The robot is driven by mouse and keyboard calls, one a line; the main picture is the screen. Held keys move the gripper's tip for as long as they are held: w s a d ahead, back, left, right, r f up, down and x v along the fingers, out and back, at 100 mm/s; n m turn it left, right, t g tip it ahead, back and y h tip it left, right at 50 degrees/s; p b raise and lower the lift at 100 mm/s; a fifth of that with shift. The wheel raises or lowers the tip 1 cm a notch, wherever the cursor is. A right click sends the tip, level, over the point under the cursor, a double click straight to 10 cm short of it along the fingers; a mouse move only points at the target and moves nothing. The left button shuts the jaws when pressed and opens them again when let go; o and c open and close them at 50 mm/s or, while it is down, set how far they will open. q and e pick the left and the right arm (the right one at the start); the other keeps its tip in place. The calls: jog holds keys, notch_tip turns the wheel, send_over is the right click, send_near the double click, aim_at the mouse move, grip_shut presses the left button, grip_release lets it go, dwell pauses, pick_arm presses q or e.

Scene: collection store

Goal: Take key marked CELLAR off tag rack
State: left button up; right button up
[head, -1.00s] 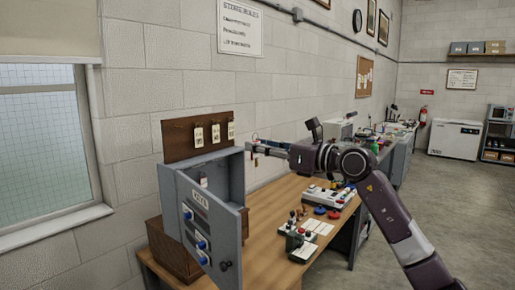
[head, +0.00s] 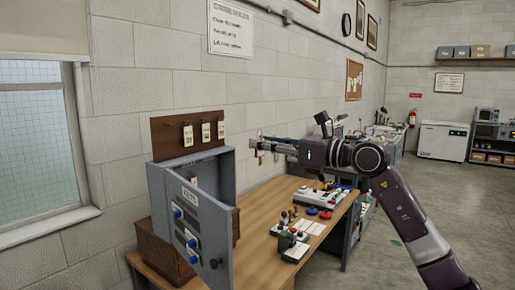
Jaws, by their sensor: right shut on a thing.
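The wooden tag rack (head: 165,133) is on the wall at the left, above the grey key cabinet. Several small pale tags, such as this tag (head: 206,132), hang from it. Their lettering is too small to read. My right gripper (head: 257,147) is to the right of the rack, clear of it, and shut on a small key (head: 262,158) that hangs by its tip. The jaws hide part of the key, and I cannot read any marking on it. My left gripper is not in view.
The grey cabinet (head: 222,250) stands with its door open on the wooden bench (head: 255,225). Stamps, a white device (head: 318,198) and red and blue round pads lie on the bench below my right arm. A window is at the left.

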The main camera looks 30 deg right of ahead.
jog(key=b+v, duration=0.3)
jog(key=v, duration=0.2)
dwell(0.3)
